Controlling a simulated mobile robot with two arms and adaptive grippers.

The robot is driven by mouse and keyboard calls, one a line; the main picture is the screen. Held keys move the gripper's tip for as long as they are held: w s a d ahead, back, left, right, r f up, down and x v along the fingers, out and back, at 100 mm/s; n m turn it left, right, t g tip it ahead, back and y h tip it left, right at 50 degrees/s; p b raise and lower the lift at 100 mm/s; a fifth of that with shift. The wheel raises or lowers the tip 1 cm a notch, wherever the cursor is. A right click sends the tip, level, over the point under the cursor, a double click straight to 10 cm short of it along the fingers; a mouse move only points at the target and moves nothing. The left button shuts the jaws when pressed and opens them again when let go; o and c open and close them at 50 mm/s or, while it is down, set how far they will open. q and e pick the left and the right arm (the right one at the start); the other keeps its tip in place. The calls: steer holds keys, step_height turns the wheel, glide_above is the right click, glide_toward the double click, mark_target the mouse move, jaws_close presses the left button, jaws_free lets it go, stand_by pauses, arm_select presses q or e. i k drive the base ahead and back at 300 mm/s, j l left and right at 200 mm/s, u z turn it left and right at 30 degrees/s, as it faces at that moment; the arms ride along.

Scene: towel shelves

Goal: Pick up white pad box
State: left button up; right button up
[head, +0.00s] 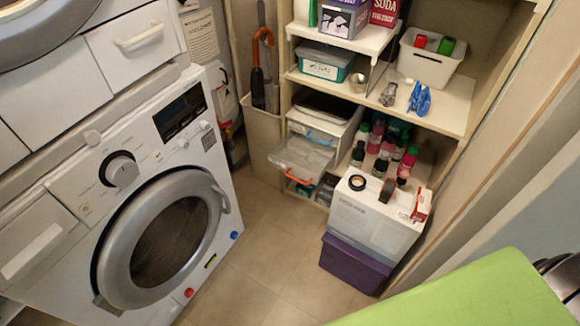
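A large white box (372,222) stands on a purple box (352,266) on the floor, in front of the shelf unit. Its front has print too small to read, so I cannot confirm that it is the pad box. A black ring-shaped item (357,182), a dark item (387,190) and a small red and white box (422,205) are on top of it. Neither of my grippers can be made out in the head view.
A washing machine (75,195) stands at left. The shelf unit (440,105) holds bottles, a white bin (430,62) and small boxes. A green surface (470,298) fills the lower right. The tiled floor (265,260) between is clear.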

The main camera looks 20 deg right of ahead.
mark_target(422, 201)
steer(key=z, duration=1.75)
steer(key=i+j+z, duration=0.1)
steer(key=j, duration=0.25)
steer(key=i+j, duration=0.1)
steer(key=j, duration=0.3)
steer(key=i+j+z, duration=0.15)
steer(key=j, duration=0.65)
steer(key=i+z, duration=0.05)
